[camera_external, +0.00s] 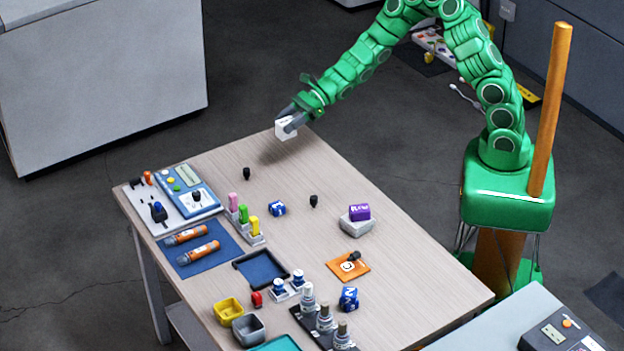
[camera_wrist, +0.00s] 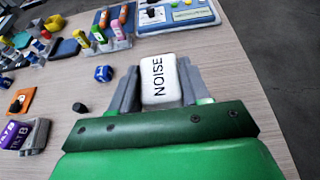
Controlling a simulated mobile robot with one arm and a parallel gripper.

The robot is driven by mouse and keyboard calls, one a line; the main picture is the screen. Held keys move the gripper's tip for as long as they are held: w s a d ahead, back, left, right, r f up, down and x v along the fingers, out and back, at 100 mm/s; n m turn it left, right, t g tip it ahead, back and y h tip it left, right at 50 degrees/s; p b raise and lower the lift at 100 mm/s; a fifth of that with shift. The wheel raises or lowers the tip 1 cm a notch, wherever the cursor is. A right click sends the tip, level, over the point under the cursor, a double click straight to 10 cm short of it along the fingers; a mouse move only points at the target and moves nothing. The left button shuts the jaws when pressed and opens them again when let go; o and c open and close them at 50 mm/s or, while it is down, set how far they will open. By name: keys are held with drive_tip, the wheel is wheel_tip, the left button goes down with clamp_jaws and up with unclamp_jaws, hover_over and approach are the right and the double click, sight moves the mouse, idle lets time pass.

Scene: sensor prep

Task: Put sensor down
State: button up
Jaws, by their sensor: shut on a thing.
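The sensor is a white block with rounded corners, marked "NOISE", and it shows in the wrist view (camera_wrist: 160,78). My gripper (camera_wrist: 157,92) is shut on it, one grey finger on each side. In the external view my gripper (camera_external: 290,117) holds the white sensor (camera_external: 285,129) over the far edge of the wooden table (camera_external: 290,180). A soft shadow on the table below it suggests that it is held above the surface. The sensor's far side is hidden.
Small black knobs (camera_external: 246,173) and a blue cube (camera_external: 277,208) stand nearest. A purple block (camera_external: 359,212) sits on a grey base. A control panel (camera_external: 178,195), blue mat (camera_external: 202,247) and yellow bin (camera_external: 228,310) stand left and front. Bare tabletop lies around the far corner.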

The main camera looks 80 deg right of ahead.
drive_tip(key=shift+s+a+f, duration=0.15)
drive_tip(key=shift+s+f, duration=0.95)
drive_tip(key=shift+f, duration=0.75)
drive_tip(key=shift+s+a+f, duration=0.1)
drive_tip(key=shift+s+f, duration=1.05)
drive_tip(key=shift+f, duration=0.75)
drive_tip(key=shift+s+a+f, duration=0.15)
drive_tip(key=shift+s+f, duration=0.95)
drive_tip(key=shift+f, duration=0.75)
drive_tip(key=o, duration=1.1)
drive_tip(key=shift+f, duration=0.1)
